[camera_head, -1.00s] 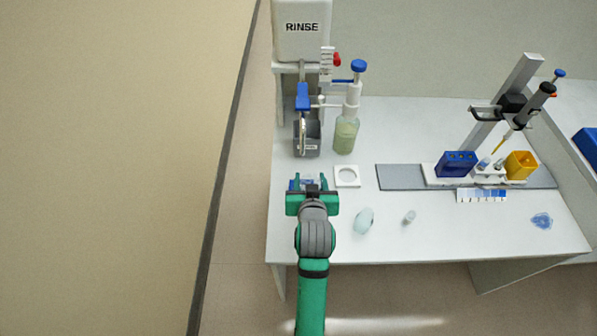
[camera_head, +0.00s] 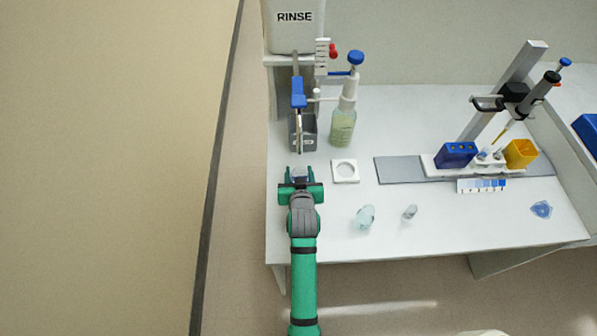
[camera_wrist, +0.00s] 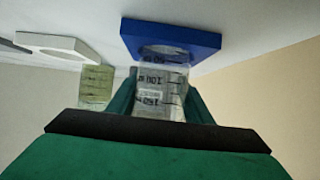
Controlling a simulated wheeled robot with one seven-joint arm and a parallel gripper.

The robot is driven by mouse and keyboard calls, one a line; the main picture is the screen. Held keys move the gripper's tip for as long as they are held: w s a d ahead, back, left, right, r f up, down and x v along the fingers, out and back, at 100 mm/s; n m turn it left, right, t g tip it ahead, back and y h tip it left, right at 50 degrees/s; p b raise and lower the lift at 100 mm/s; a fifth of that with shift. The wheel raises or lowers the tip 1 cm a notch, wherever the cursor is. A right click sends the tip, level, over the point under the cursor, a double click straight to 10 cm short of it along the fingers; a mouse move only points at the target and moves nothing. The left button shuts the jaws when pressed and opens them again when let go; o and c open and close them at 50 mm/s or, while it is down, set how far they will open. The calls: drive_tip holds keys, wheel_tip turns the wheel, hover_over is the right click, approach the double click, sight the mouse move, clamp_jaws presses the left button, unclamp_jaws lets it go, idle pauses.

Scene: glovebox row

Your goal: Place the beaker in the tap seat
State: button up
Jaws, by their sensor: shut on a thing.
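A clear graduated beaker (camera_wrist: 160,90) is held between the green fingers of my gripper (camera_head: 301,180). The gripper is shut on it; the beaker (camera_head: 300,172) shows at the fingertips in the head view. The wrist view looks upside down, with the beaker's base end toward a blue square seat (camera_wrist: 172,33) with a round opening. The base overlaps this opening in the picture; I cannot tell whether it touches. My gripper hides the blue seat in the head view.
A white square seat (camera_head: 345,171) lies right of the gripper. A bottle of greenish liquid (camera_head: 343,128) stands behind it. Small clear vessels (camera_head: 365,216) are on the bench at right front. A pipette stand (camera_head: 515,95) and racks stand farther right.

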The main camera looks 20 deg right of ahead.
drive_tip(key=shift+f, duration=0.25)
drive_tip(key=o, duration=1)
drive_tip(key=shift+r, duration=0.15)
